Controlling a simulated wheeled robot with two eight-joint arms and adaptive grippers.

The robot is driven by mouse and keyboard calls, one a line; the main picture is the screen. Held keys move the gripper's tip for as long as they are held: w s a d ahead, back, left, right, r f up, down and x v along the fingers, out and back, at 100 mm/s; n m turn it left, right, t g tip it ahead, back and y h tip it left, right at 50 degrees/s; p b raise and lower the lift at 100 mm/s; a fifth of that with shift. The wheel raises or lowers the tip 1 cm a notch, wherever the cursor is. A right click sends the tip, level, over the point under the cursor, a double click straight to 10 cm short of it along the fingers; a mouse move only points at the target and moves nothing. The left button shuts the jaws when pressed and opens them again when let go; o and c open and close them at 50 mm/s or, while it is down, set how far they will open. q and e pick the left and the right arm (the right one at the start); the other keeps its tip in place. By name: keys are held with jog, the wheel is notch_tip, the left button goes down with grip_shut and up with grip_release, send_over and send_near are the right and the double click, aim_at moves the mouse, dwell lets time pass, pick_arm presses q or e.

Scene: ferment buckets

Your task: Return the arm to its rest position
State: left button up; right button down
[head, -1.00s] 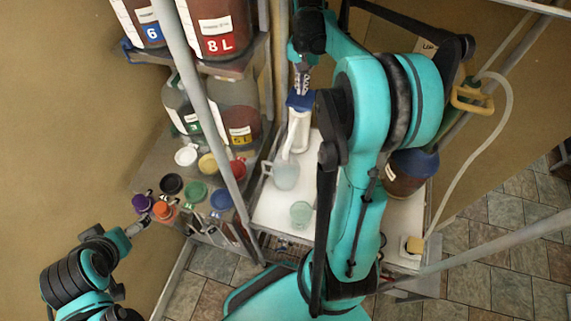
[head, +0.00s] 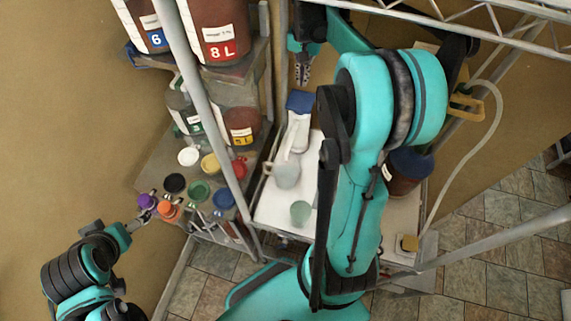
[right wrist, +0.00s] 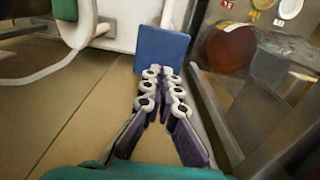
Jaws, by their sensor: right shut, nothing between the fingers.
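My right arm reaches up the middle of the head view and bends over at the top. Its gripper (head: 302,78) is shut and empty, just above the blue top (head: 299,101) of a white upright device in the picture. In the right wrist view the closed fingers (right wrist: 161,76) lie in front of a flat blue panel (right wrist: 161,48); whether they touch it I cannot tell. My left gripper (head: 143,217) is at the lower left, close to the purple cap (head: 147,201) and the orange cap (head: 168,211). Its finger opening is too small to tell.
A white bench top (head: 270,207) holds a clear jug (head: 286,174) and a greenish cup (head: 300,212). Shelves at left hold large brown containers (head: 218,30) and coloured lids. A slanted grey pole (head: 200,90) stands in front. A metal truss (head: 480,25) crosses the top right.

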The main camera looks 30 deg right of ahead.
dwell(0.3)
jog(key=shift+s+a+f+b, duration=0.1)
jog(key=shift+a+f+b, duration=0.15)
jog(key=shift+a+b, duration=0.1)
jog(key=s+a+f+n+t+b, duration=0.3)
jog(key=s+a+f+n+b, duration=0.2)
jog(key=a+f+b, duration=0.5)
jog(key=s+a+f+n+t+b, duration=0.4)
jog(key=s+a+f+b, duration=0.4)
jog(key=a+f+b, duration=0.3)
jog(key=shift+s+a+f+n, duration=0.25)
jog(key=shift+a+f+n, duration=0.35)
jog(key=shift+a+f, duration=0.3)
